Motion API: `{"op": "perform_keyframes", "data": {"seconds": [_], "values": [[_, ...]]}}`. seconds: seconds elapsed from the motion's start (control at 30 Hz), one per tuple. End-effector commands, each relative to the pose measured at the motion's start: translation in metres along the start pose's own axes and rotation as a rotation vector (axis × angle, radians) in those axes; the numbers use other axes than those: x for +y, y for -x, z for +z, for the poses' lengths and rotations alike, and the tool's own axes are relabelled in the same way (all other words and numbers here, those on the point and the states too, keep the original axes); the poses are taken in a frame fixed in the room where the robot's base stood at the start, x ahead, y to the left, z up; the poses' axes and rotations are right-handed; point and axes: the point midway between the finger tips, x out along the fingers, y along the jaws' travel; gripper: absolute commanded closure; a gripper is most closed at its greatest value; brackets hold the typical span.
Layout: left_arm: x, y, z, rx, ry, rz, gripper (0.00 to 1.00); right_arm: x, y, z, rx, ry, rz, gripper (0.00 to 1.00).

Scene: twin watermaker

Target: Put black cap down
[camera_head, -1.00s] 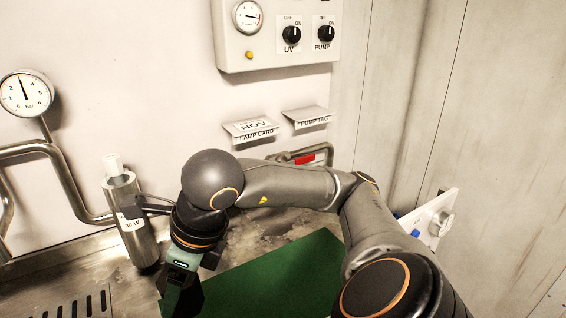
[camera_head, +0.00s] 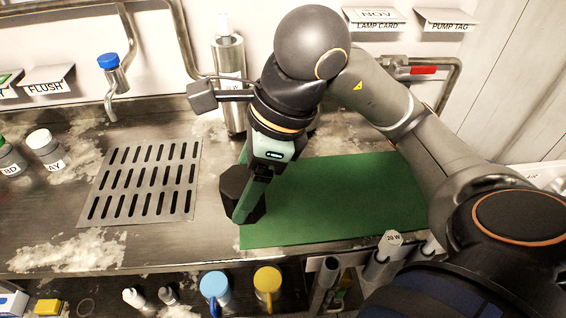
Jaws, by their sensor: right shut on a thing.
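My right gripper (camera_head: 247,198) reaches down at the left edge of the green mat (camera_head: 335,205). It is shut on the black cap (camera_head: 233,184), a dark faceted piece partly hidden behind the finger. The cap is at or just above the metal counter beside the mat's left edge; I cannot tell whether it touches. My left gripper is not in view.
A slotted drain plate (camera_head: 147,180) lies left of the cap. A steel cylinder (camera_head: 229,62) stands behind my right wrist. Bottles (camera_head: 45,148) stand at far left. A lower shelf holds a blue mug (camera_head: 214,288) and a yellow mug (camera_head: 267,283).

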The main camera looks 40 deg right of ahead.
Motion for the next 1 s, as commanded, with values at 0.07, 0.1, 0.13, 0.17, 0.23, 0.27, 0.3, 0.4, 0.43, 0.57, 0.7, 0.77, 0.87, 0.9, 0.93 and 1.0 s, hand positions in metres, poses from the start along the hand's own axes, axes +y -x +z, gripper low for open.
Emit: {"op": "perform_keyframes", "data": {"seconds": [0.07,0.1,0.13,0.17,0.23,0.27,0.3,0.4,0.43,0.57,0.7,0.77,0.87,0.9,0.93,1.0], "values": [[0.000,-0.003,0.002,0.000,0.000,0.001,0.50,-0.019,-0.008,-0.014,0.005,-0.013,0.001,0.77],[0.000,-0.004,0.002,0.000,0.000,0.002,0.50,-0.028,-0.010,-0.020,0.006,-0.014,0.001,0.77],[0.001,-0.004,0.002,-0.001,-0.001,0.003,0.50,-0.035,-0.012,-0.025,0.006,-0.013,0.000,0.77],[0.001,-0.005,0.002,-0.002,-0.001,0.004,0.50,-0.042,-0.014,-0.028,0.004,-0.014,0.001,0.77],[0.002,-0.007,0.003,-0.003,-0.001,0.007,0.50,-0.055,-0.020,-0.038,0.006,-0.012,0.002,0.77],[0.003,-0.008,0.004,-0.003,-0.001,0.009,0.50,-0.058,-0.026,-0.042,0.005,-0.010,0.004,0.77],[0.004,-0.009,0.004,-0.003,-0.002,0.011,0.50,-0.063,-0.031,-0.047,0.005,-0.009,0.002,0.77],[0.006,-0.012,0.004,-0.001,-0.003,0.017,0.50,-0.075,-0.043,-0.058,0.004,-0.007,0.002,0.77],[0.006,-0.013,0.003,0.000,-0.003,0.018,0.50,-0.078,-0.046,-0.060,0.003,-0.007,0.001,0.77],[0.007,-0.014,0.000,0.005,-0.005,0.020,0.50,-0.087,-0.054,-0.068,0.001,-0.003,-0.001,0.77],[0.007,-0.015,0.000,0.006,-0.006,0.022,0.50,-0.094,-0.061,-0.074,0.000,-0.004,0.000,0.77],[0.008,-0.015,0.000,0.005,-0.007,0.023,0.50,-0.094,-0.067,-0.077,0.002,-0.002,0.002,0.77],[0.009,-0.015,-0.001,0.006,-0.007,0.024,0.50,-0.094,-0.079,-0.082,0.001,-0.002,0.002,0.77],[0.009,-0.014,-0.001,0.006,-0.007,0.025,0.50,-0.094,-0.083,-0.083,0.000,-0.001,0.001,0.77],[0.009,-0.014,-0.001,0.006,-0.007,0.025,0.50,-0.094,-0.085,-0.084,0.000,-0.001,0.001,0.77],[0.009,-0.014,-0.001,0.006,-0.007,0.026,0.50,-0.094,-0.088,-0.085,0.000,-0.001,-0.002,0.77]]}}
